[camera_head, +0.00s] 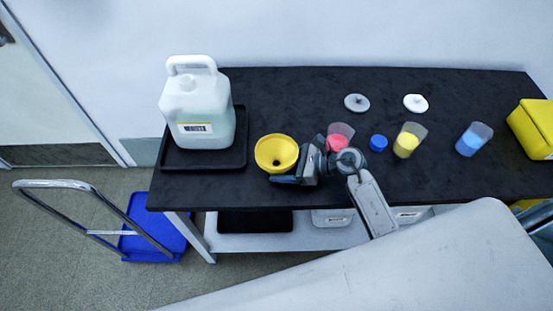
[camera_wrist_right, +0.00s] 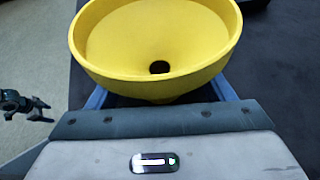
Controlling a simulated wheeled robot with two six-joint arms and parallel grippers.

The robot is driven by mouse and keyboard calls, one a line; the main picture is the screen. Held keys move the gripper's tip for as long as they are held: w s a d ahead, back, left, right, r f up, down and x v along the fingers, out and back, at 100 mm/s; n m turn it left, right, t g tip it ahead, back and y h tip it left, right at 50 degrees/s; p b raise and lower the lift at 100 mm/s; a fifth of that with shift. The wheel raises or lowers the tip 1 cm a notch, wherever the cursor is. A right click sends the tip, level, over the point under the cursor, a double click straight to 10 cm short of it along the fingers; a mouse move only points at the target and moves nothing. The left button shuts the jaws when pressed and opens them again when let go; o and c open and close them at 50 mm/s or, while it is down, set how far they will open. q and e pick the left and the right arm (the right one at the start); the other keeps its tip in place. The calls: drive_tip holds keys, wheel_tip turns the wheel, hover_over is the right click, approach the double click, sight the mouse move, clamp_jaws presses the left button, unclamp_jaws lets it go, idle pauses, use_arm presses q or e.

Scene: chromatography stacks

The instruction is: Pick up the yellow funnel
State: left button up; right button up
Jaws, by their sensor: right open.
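The yellow funnel (camera_head: 276,153) stands wide mouth up near the table's front edge, just right of the black tray. It fills the top of the right wrist view (camera_wrist_right: 155,40), with its dark centre hole showing. My right gripper (camera_head: 286,168) is open and low at the funnel's right side. In the right wrist view its blue fingers (camera_wrist_right: 160,98) show on either side of the funnel's lower part. The funnel's bowl hides the fingertips, so contact cannot be told. A small dark jointed shape (camera_wrist_right: 22,105) at the left edge looks like my left gripper; its jaws are unclear.
A white jug (camera_head: 203,110) stands in the black tray (camera_head: 240,148). Cups with pink (camera_head: 340,131), yellow (camera_head: 407,140) and blue (camera_head: 472,139) contents stand rightward, with a blue cap (camera_head: 378,142). Two discs lie behind. A yellow box (camera_head: 537,128) is at far right. The back middle is clear.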

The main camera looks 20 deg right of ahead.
drive_tip(key=c, duration=1.1)
use_arm(q)
drive_tip(key=shift+s, duration=0.3)
drive_tip(key=shift+w, duration=0.1)
